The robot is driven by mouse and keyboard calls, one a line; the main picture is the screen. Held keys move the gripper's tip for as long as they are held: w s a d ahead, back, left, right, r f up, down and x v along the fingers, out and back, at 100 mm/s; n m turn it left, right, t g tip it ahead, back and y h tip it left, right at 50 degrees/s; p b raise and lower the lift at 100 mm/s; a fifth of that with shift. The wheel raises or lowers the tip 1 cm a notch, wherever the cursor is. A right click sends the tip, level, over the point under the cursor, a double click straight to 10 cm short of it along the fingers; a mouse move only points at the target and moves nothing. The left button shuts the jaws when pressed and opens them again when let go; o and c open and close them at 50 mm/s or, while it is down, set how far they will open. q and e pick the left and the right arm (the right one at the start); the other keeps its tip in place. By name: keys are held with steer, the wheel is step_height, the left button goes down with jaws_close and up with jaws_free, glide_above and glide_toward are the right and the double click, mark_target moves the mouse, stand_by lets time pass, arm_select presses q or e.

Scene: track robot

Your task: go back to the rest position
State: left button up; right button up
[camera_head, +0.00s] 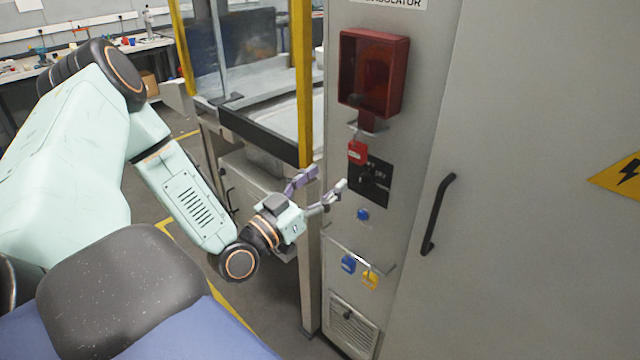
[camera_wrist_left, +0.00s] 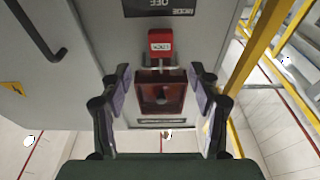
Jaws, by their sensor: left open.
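My left gripper (camera_head: 325,184) is open and empty in front of the grey cabinet (camera_head: 415,190), at the height of its black switch panel (camera_head: 381,174). In the left wrist view the gripper (camera_wrist_left: 161,78) has its two purple-padded fingers spread wide, with nothing between them. A red padlock (camera_head: 357,152) hangs just below the red open box (camera_head: 401,78) on the cabinet. Both also show in the wrist view, the padlock (camera_wrist_left: 160,43) above the box (camera_wrist_left: 175,92) there. My right gripper is in neither view.
A blue padlock (camera_head: 348,264) and a yellow one (camera_head: 370,281) hang lower on the cabinet. A black door handle (camera_head: 437,214) is to the right. A yellow-framed machine (camera_head: 303,80) stands close on the left of the cabinet. Floor shows between my arm and the machine.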

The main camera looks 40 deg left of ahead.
arm_select(q)
steer(key=shift+s, duration=0.35)
steer(key=s+d+f+n+g+b, duration=0.1)
steer(key=s+d+f+g+b, duration=0.2)
steer(key=f, duration=0.5)
steer(key=s+d+f+n+g, duration=0.25)
steer(key=f+g, duration=0.25)
steer(key=f, duration=0.3)
steer(key=s+d+f+n+g+b, duration=0.1)
steer(key=s+d+f+g+b, duration=0.2)
steer(key=f, duration=0.5)
steer(key=s+d+f+m+g+b, duration=0.1)
steer(key=s+d+f+g+b, duration=0.1)
steer(key=s+f, duration=0.3)
steer(key=s+d+f+m+g+y+b, duration=0.1)
steer(key=s+f+g+b, duration=0.2)
steer(key=s, duration=0.5)
steer(key=s+d+f+m+g+b, duration=0.1)
steer(key=s+d+f+g+b, duration=0.1)
steer(key=s+f, duration=0.5)
steer(key=shift+d+f+g+b, duration=0.35)
steer(key=shift+g+b, duration=0.25)
steer(key=shift+g, duration=0.5)
